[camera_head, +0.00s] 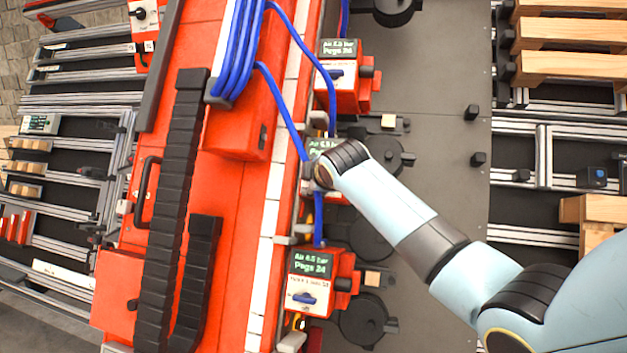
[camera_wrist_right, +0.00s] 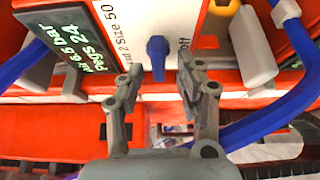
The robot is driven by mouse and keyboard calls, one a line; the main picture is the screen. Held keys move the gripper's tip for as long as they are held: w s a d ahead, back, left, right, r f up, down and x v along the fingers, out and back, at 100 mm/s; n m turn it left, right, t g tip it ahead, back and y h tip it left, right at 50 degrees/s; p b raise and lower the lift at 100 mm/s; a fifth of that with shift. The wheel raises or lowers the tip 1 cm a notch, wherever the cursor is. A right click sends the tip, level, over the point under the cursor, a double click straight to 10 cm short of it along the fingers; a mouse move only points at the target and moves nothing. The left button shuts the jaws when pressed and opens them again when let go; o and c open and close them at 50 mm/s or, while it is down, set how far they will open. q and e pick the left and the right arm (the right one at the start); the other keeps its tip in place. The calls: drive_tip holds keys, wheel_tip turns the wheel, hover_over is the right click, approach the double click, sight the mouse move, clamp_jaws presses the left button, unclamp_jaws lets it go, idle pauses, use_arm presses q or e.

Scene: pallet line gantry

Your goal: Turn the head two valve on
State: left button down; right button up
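The head two valve is a blue knob (camera_wrist_right: 157,52) on a white plate (camera_wrist_right: 125,30) with a partly hidden "2 Size 50" label, in the right wrist view. Its handle stands vertical in that picture, with "off" printed to its right. A dark screen (camera_wrist_right: 68,45) with green text is at its left. My right gripper (camera_wrist_right: 158,82) is open, its fingertips apart just below the knob, one toward each side; I see no contact. In the head view my right gripper (camera_head: 316,176) covers most of the middle red valve box. My left gripper is not in view.
Similar red valve boxes stand above (camera_head: 345,90) and below (camera_head: 318,278) the middle one in the head view. Blue hoses (camera_head: 283,110) run close to my right gripper. A grey plate (camera_head: 440,120) lies to the right, with wooden pallets (camera_head: 570,35) beyond.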

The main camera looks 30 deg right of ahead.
drive_tip(key=v, duration=1.2)
drive_tip(key=shift+a, duration=0.1)
